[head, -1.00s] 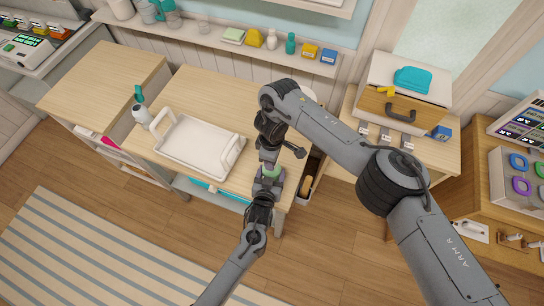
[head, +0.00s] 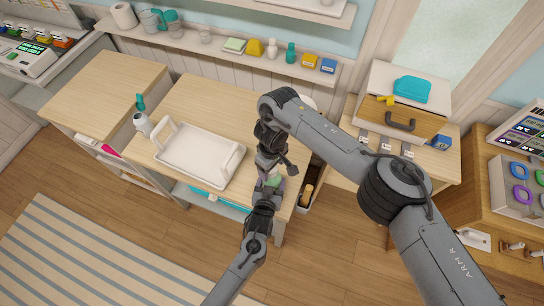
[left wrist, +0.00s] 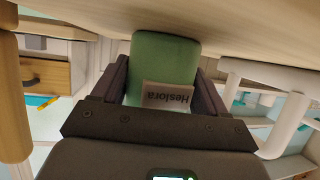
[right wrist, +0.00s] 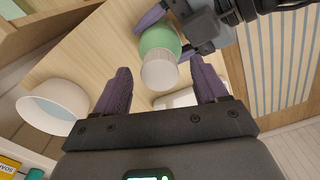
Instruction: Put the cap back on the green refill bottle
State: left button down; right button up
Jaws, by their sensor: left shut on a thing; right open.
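The green refill bottle (head: 273,181) is held over the front right of the middle table. My left gripper (head: 268,186) is shut on it. In the left wrist view the bottle (left wrist: 165,65) sits between the fingers, its Heslora label upside down. In the right wrist view the bottle (right wrist: 160,42) is tilted, with a pale round end piece (right wrist: 159,73) facing my right gripper.
A white bowl (right wrist: 52,108) lies behind my right arm. A narrow open bin (head: 308,190) is beside the table's right edge. A drawer box (head: 403,112) stands at right.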

notch_tip(320, 180, up, 12)
jog(key=shift+f, duration=0.2)
dwell(0.4)
pick_arm(q)
grip_release()
jog(key=p+v, duration=0.2)
jog(key=v, duration=0.8)
jog(key=shift+s+r, duration=0.2)
jog(key=shift+s, duration=0.15)
pick_arm(e)
jog(key=shift+r, duration=0.95)
pick_arm(q)
jog(key=shift+a, duration=0.1)
